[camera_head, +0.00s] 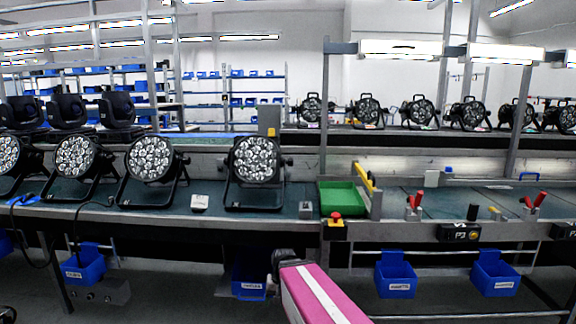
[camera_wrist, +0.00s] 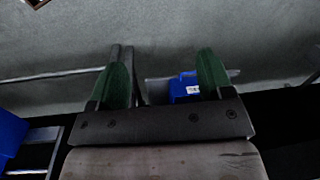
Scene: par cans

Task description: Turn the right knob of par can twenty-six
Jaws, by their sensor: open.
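Several black par cans with round clusters of lenses stand on the near bench, among them a par can (camera_head: 256,160) left of the green tray, a par can (camera_head: 151,158) further left and another par can (camera_head: 77,157). A small dark knob (camera_head: 288,162) shows on the right side of the par can nearest the tray. No number is readable, so I cannot tell which is twenty-six. My gripper (camera_wrist: 163,62) shows two green fingers spread apart with nothing between them. It is away from all the par cans, and none shows in the wrist view.
A green tray (camera_head: 341,199) and a red stop button (camera_head: 336,217) are by the bench's front edge. Blue bins (camera_head: 396,276) hang below; a blue bin (camera_wrist: 184,87) also shows in the wrist view. More par cans (camera_head: 367,111) stand on the bench behind.

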